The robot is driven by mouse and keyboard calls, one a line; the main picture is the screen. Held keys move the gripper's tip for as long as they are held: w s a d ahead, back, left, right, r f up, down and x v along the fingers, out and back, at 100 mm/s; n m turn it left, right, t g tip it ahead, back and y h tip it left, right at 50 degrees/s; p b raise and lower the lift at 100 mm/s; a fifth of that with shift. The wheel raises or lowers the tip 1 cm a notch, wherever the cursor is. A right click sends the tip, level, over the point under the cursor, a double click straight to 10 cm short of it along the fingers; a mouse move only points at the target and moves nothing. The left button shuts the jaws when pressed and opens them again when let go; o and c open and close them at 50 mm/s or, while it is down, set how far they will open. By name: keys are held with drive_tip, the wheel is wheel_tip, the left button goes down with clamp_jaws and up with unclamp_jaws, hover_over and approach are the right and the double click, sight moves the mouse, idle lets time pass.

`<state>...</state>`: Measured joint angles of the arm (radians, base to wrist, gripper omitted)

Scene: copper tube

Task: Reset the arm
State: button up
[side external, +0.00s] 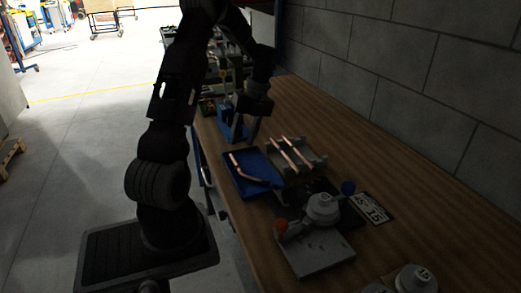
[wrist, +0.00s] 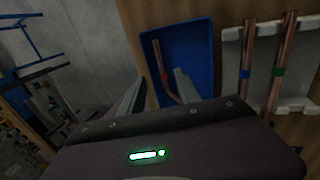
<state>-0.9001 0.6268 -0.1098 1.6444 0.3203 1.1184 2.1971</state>
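My gripper (wrist: 158,82) shows in the wrist view with its two grey fingers spread apart and nothing between them. In the side view it hangs above the bench, near a blue stand. A bent copper tube (side external: 243,170) lies in a blue tray (side external: 265,159). In the wrist view this tube (wrist: 161,70) has a red band, and the tray (wrist: 195,42) is beyond the fingers. Two straight copper tubes (side external: 290,153) rest side by side on a pale grey holder (side external: 314,158). In the wrist view they carry a blue and a green band.
A tube bender (side external: 322,208) with orange and blue knobs stands on the wooden bench (side external: 375,240), beside a label plate (side external: 371,207). Another bender (side external: 415,279) is at the near edge. The blue stand (side external: 230,128) is at the far side. A block wall (side external: 400,80) borders the right.

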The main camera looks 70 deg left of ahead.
drive_tip(key=w+d+r+n+t+y, duration=0.2)
drive_tip(key=d+r+n+t, duration=0.2)
drive_tip(key=d+r+n, duration=0.75)
drive_tip(key=s+d+r+n+t, duration=0.1)
drive_tip(key=s+d+n, duration=0.1)
drive_tip(key=d, duration=0.5)
drive_tip(key=s+d+r+n+t+h, duration=0.1)
drive_tip(key=s+d+n+t, duration=0.1)
drive_tip(key=s+d, duration=0.3)
drive_tip(key=s+d+r+n+t+h, duration=0.1)
drive_tip(key=s+d, duration=0.3)
drive_tip(key=d, duration=0.4)
drive_tip(key=shift+d+r+n+t, duration=0.3)
drive_tip(key=shift+n+t, duration=0.3)
drive_tip(key=shift+n, duration=0.15)
drive_tip(key=shift+s, duration=0.1)
